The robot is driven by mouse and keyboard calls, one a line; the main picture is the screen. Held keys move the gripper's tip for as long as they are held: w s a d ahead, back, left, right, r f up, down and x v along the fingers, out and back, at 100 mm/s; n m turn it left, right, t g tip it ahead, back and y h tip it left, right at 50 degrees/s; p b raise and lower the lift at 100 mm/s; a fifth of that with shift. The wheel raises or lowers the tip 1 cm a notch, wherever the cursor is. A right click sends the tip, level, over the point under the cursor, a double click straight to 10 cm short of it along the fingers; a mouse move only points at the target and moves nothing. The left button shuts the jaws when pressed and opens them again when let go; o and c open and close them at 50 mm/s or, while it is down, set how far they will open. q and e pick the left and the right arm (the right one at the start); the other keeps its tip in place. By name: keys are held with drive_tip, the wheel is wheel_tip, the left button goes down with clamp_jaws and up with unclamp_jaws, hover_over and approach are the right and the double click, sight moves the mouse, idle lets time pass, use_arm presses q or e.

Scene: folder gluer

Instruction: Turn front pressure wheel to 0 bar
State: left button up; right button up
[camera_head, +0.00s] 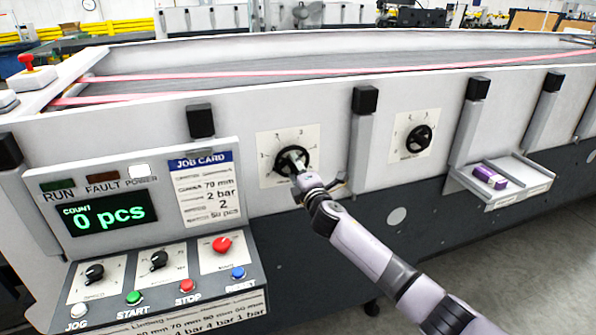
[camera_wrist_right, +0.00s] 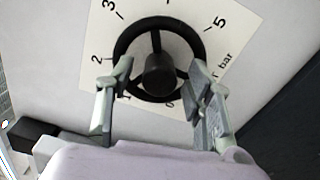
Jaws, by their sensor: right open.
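The black pressure wheel (camera_head: 290,150) sits on a white dial plate on the machine's front panel. In the right wrist view the wheel (camera_wrist_right: 158,74) shows a round rim, spokes and a dark hub, with dial figures such as 0, 1, 2, 3 and 5 and the word "bar" around it. My right gripper (camera_head: 299,172) is at this wheel. In the right wrist view its open fingers (camera_wrist_right: 157,80) lie on the left and right of the wheel's lower half, overlapping the rim. I cannot tell whether they touch it. My left gripper is not in view.
A second black wheel (camera_head: 420,139) is on the panel to the right. A control box with a "0 pcs" display (camera_head: 110,215), knobs and buttons stands at left. A small shelf (camera_head: 520,182) holds a purple item (camera_head: 490,177). Black-capped posts (camera_head: 365,99) flank the wheel.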

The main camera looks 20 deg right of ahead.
drive_tip(key=shift+s, duration=0.15)
drive_tip(key=s, duration=1.1)
drive_tip(key=shift+s+d, duration=0.2)
drive_tip(key=shift+s, duration=0.2)
